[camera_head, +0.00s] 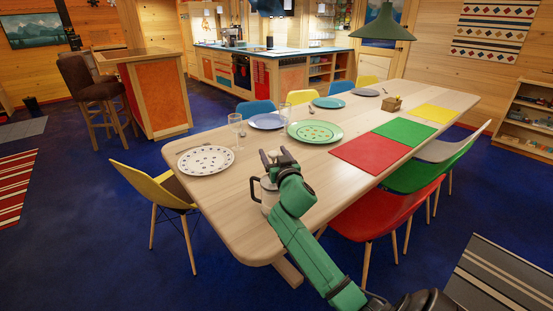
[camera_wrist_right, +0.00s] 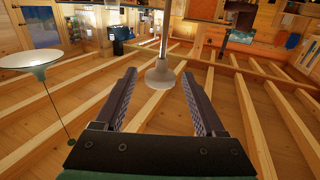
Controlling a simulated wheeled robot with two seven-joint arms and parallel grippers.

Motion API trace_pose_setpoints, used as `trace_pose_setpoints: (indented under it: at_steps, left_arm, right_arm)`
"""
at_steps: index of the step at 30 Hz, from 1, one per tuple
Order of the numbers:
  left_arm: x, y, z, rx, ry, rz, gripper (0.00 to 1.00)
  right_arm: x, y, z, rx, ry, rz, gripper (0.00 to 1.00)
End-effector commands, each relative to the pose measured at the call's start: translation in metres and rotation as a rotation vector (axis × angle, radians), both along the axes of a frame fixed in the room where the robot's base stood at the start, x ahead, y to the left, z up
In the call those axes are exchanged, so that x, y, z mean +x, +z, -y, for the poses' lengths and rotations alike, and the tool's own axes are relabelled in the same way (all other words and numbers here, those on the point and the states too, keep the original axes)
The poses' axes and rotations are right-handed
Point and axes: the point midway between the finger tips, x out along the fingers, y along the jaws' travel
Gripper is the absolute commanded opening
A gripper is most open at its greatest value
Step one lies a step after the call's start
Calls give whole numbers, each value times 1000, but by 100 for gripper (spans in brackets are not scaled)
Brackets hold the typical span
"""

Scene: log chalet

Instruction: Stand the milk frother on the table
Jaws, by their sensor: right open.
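The milk frother (camera_head: 267,195), a pale jug with a dark handle on its left side, is at the near end of the wooden table (camera_head: 240,225). It appears upright, and my right gripper and wrist hide part of it. My right gripper (camera_head: 276,157) is open, its fingers pointing up and away, above and just beyond the frother. In the right wrist view the gripper (camera_wrist_right: 160,100) has nothing between its fingers; a pale ceiling fitting shows beyond them. My left gripper is not in view.
A speckled white plate (camera_head: 205,160) and a glass (camera_head: 235,128) lie left of the gripper; a green plate (camera_head: 314,131) is beyond. A red placemat (camera_head: 369,153) lies to the right. A red chair (camera_head: 385,212) and a yellow chair (camera_head: 150,185) flank the table.

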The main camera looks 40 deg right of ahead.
Motion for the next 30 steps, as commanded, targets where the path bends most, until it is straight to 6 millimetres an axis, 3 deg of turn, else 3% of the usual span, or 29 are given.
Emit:
trace_pose_setpoints:
  at_steps: [5,12,15,19,30]
  left_arm:
    - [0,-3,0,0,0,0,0]
    - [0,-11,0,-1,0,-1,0]
    - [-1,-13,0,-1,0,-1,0]
    - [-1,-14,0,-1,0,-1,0]
    - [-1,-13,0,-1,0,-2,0]
  right_arm:
    - [-25,-2,-11,2,1,-1,72]
    - [-83,-3,-36,4,-1,-2,72]
    - [-99,-3,-44,4,1,-1,72]
    - [-108,-1,-47,1,-1,0,72]
    - [-108,0,-47,0,-1,0,72]
